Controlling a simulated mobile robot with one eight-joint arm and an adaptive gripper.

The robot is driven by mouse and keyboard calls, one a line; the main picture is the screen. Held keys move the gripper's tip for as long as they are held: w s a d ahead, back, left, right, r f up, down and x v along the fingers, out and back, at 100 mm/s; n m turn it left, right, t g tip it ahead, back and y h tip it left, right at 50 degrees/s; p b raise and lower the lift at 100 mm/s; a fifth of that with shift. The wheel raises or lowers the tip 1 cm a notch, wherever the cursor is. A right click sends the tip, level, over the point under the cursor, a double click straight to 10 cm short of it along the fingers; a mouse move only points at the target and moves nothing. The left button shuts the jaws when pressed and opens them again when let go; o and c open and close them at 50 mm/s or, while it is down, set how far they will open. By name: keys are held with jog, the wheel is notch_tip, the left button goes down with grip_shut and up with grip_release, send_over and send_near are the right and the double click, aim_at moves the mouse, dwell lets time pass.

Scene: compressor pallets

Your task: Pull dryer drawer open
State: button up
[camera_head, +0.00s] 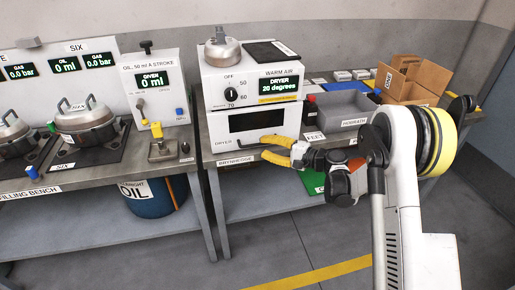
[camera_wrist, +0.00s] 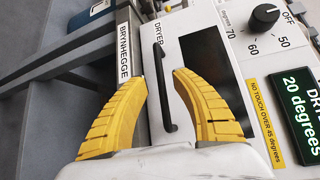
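The white dryer (camera_head: 217,90) stands on the workbench in the head view, its display reading 20 degrees. Its drawer front (camera_head: 221,127) has a dark window and appears closed. In the wrist view the drawer's black bar handle (camera_wrist: 164,90) shows in the middle, standing off the white front. My gripper (camera_head: 264,147) is in front of the lower part of the drawer. In the wrist view its yellow fingers (camera_wrist: 160,76) are spread apart, with the handle appearing between them. Whether either finger touches the handle cannot be told.
A pot (camera_head: 222,54) and a dark pad (camera_head: 270,52) lie on top of the dryer. A grey bin (camera_head: 343,113) and a cardboard box (camera_head: 404,88) stand right of it. The oil station (camera_head: 157,85) stands left. The floor before the bench is clear.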

aim_at(257, 144)
jog(key=shift+b+x, duration=0.4)
jog(key=shift+x, duration=1.4)
jog(key=shift+c, duration=0.2)
grip_shut()
